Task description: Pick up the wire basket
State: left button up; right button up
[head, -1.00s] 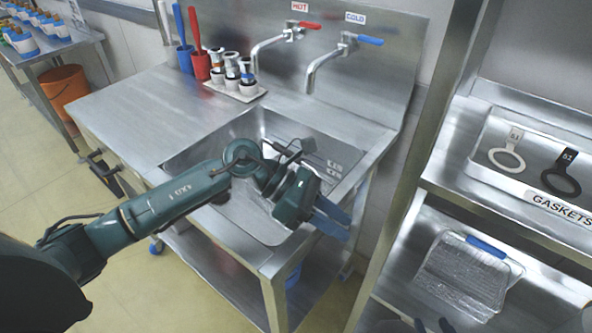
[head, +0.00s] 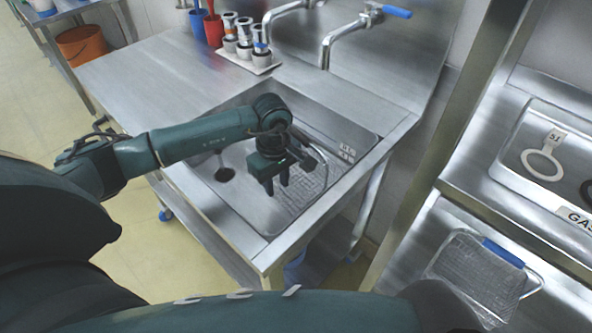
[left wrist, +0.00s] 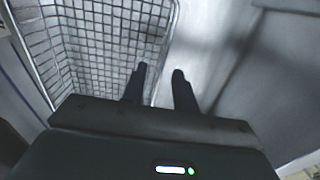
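A wire mesh basket (head: 308,180) sits in the sink basin, with a thin wire loop at its right side. Its grid (left wrist: 100,35) fills the upper left of the left wrist view. My left gripper (head: 276,184) points down inside the sink at the basket's left side. Its two dark fingers (left wrist: 161,84) are apart, and the basket's rim appears to run between them, without visible clamping. The fingertips' exact depth against the rim is hard to tell. My right gripper is not visible; only dark parts of my body show along the bottom.
The steel sink (head: 235,205) has a drain at left and a tap (head: 350,40) behind. At right, a shelf holds another mesh basket with a blue handle (head: 503,252), below a gasket tray (head: 520,150).

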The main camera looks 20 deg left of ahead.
aim_at(277, 201)
pick_arm(q)
jog(key=shift+w+a+f+p, duration=0.15)
jog(key=shift+f+p, duration=0.1)
jog(key=shift+f, duration=1.1)
jog(key=shift+a+f+p, duration=0.1)
jog(key=shift+f+p, duration=0.1)
jog(key=shift+f, duration=1.15)
jog(key=shift+c, duration=0.3)
grip_shut()
